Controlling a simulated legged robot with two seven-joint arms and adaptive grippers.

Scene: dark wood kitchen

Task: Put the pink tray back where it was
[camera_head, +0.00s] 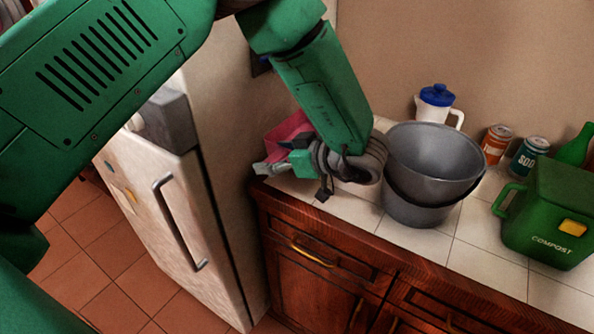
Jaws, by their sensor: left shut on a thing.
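The pink tray (287,132) shows only in part, at the left end of the tiled counter beside the fridge. My left forearm and gripper cover much of it. My left gripper (291,176) is at the near side of the tray, low over the counter's left corner, and is shut on the tray. I cannot tell whether the tray rests on the counter or is a little above it. My right gripper is not in view.
Grey nested pots (432,160) stand right of my left gripper, very close to its wrist. A green compost bin (548,222), two cans (528,157) and a blue-lidded white jug (437,100) stand further right. The fridge (165,215) borders the counter's left end.

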